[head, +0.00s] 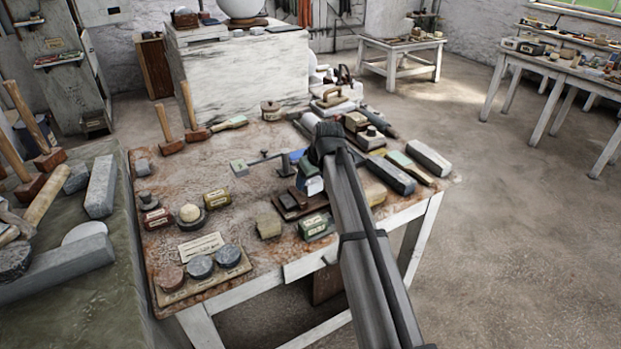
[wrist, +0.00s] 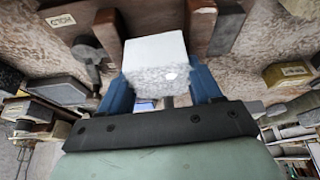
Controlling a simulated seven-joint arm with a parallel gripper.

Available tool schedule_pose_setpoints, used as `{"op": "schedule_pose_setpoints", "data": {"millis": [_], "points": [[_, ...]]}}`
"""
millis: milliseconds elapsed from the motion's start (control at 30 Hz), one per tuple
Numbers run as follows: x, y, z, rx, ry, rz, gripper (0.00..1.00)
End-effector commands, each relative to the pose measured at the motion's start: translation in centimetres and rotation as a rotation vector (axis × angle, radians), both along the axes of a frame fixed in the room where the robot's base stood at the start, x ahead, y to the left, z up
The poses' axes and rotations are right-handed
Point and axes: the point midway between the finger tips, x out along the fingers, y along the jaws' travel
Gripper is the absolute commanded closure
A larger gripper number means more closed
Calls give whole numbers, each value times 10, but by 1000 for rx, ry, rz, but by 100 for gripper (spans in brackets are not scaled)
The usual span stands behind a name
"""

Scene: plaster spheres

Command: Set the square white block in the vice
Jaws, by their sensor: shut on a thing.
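The square white block (wrist: 155,52) is between the two blue fingers of my gripper (wrist: 160,82) in the wrist view, its pale top face and speckled side showing. In the head view, my gripper (head: 309,172) is low over the workbench, partly hidden by my arm, with a small pale part of the block (head: 313,186) visible. A brown wooden fixture (head: 291,205), which seems to be the vice, sits just below and beside the gripper. In the wrist view, its brown wood (wrist: 218,28) is close beyond the block. I cannot tell whether the block touches it.
The workbench (head: 225,182) is crowded. A small green box (head: 316,226) and a tan block (head: 269,226) stand near the fixture. Three round discs lie on a board (head: 213,276) at the front left. Mallets (head: 167,143) stand at the back left. Long grey stones (head: 391,175) lie to the right.

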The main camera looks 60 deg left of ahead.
Motion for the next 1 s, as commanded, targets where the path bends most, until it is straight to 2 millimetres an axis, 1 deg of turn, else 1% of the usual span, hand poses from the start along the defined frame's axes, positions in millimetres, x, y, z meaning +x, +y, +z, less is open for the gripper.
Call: {"op": "schedule_pose_setpoints", "data": {"millis": [467, 500, 700, 733, 767, 800, 1000], "points": [[0, 0, -7, 1, 0, 0, 81], [0, 0, -7, 2, 0, 0, 32], [0, 0, -7, 0, 0, 0, 13], [0, 0, -7, 0, 0, 0, 11], [0, 0, -7, 0, 0, 0, 11], [0, 0, -7, 0, 0, 0, 6], [0, 0, -7, 0, 1, 0, 6]]}}
